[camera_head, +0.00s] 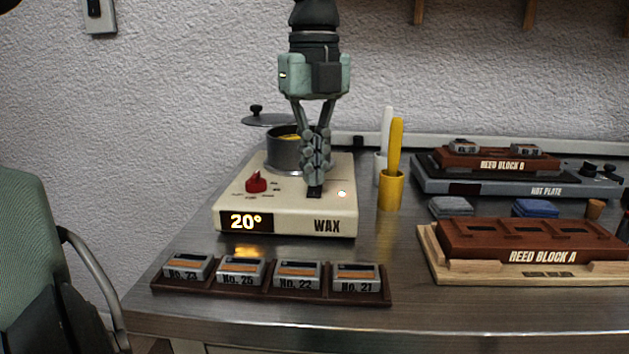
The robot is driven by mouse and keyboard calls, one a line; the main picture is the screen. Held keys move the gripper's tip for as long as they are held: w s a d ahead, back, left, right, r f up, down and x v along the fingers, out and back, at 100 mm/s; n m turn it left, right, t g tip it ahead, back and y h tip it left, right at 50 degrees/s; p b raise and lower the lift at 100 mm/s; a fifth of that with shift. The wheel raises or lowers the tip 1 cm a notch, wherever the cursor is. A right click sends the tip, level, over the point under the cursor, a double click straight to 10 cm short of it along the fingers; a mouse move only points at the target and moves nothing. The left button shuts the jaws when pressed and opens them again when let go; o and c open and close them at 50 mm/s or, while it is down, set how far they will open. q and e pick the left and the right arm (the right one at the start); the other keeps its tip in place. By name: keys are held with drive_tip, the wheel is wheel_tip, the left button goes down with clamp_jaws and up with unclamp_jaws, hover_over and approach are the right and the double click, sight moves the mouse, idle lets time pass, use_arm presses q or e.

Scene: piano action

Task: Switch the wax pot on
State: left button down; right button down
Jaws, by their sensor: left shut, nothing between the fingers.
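The wax pot unit (284,225) is a cream box on the metal bench, marked WAX, and its display (246,222) reads 20°. My right gripper is not in view.
A dark tray (270,289) of several labelled reeds lies in front of the unit. A yellow cup (391,191) with a yellow-handled tool stands to its right. Reed Block A (515,243) and the hot plate (545,189) are further right. A green chair (30,235) is at left.

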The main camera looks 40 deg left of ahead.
sight(314, 192)
use_arm(q)
drive_tip(key=shift+r+p, duration=1.7)
drive_tip(key=shift+r, duration=1)
